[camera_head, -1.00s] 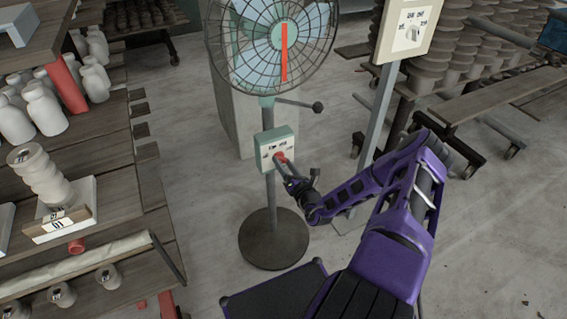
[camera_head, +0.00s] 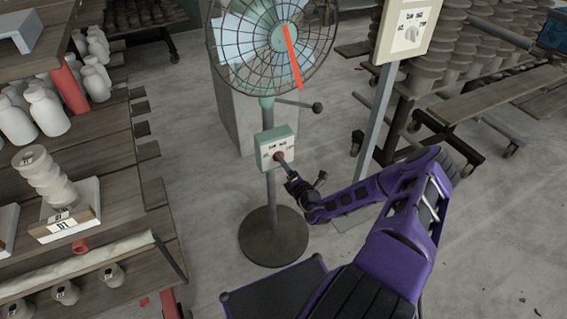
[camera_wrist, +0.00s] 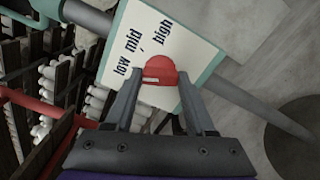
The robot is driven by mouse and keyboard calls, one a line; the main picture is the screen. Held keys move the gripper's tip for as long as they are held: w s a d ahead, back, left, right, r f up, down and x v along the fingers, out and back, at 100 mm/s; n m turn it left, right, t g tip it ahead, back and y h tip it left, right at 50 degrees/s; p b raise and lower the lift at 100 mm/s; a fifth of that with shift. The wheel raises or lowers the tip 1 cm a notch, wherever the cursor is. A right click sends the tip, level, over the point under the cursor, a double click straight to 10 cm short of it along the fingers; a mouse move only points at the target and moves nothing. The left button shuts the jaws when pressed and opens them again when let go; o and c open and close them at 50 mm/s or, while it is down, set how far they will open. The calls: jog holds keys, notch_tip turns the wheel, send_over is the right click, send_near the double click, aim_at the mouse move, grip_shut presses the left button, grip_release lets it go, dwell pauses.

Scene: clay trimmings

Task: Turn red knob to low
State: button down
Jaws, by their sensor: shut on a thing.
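The red knob (camera_head: 279,155) sits on the front of a pale control box with a green edge (camera_head: 264,147), on the fan's stand. In the wrist view the red knob (camera_wrist: 161,68) is between the two fingers of my gripper (camera_wrist: 159,78), which is shut on it. The box face (camera_wrist: 180,42) carries the words low, mid and high, in a row above the knob as seen there. A small pale mark shows on the knob's near side. Which word the knob points to I cannot tell. My gripper (camera_head: 286,164) reaches the box from the lower right.
The caged fan (camera_head: 270,45) with a red ribbon stands above the box, on a round dark base (camera_head: 273,236). Shelves of pottery (camera_head: 90,170) fill the left. Grey floor is open at right.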

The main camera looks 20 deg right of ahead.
dwell(0.4)
jog(key=shift+c, duration=1.2)
grip_release()
jog(key=shift+s, duration=0.1)
jog(key=s+p, duration=0.1)
jog(key=s, duration=1.6)
jog(key=shift+s+d+p, duration=0.15)
jog(key=shift+d+p, duration=0.15)
jog(key=shift+p, duration=0.05)
jog(key=shift+f, duration=0.1)
